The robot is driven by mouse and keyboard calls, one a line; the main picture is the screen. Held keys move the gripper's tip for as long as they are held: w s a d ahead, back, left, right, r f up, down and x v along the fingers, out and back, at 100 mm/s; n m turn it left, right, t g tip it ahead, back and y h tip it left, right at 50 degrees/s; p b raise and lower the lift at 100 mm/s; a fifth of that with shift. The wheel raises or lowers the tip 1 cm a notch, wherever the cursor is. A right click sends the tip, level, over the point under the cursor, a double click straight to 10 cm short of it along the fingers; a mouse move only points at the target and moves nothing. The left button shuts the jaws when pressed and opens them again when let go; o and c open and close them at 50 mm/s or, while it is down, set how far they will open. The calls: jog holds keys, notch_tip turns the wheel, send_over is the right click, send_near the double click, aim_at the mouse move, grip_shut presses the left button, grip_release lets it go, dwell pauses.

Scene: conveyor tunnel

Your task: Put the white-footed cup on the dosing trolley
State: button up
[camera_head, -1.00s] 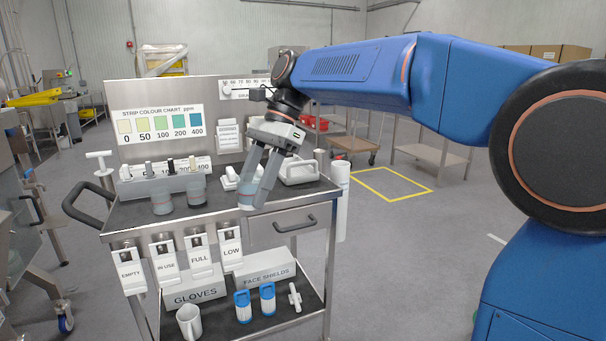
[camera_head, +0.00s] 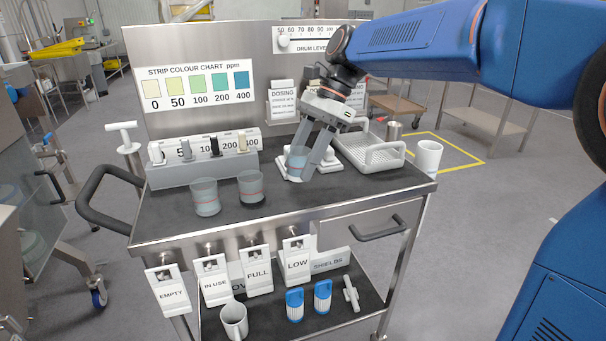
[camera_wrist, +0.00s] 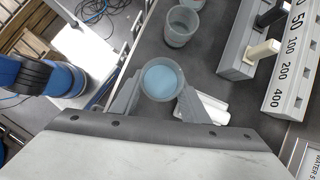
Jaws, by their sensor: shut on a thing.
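The dosing trolley (camera_head: 350,208) is a steel cart with a dark top. My gripper (camera_head: 304,160) is over its top, fingers pointing down, shut on a clear cup (camera_head: 296,162) with a red line and a white foot. In the wrist view the held cup (camera_wrist: 162,78) sits between the fingertips (camera_wrist: 160,92), with pale blue liquid inside. It looks upright. I cannot tell whether its foot touches the top. Two similar cups stand near the front left: one with a greyish foot (camera_head: 205,197) and one with a dark foot (camera_head: 251,189).
A grey strip holder (camera_head: 200,170) stands behind the two cups. White fittings (camera_head: 327,163) lie close beside the held cup. The front right top is clear.

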jog(key=shift+f, duration=1.8)
jog(key=shift+f, duration=0.1)
jog(key=o, duration=1.2)
jog(key=shift+o, duration=0.2)
jog(key=v, duration=1.2)
jog(key=s+d+f+n+t+h, duration=0.5)
jog(key=s+d+f+n+t, duration=0.3)
jog(key=s+d+f, duration=1.3)
jog(key=s+f+n, duration=0.1)
jog(key=s+n, duration=0.2)
jog(key=s, duration=0.1)
jog(key=shift+d+n, duration=0.3)
jog(key=shift+d, duration=0.05)
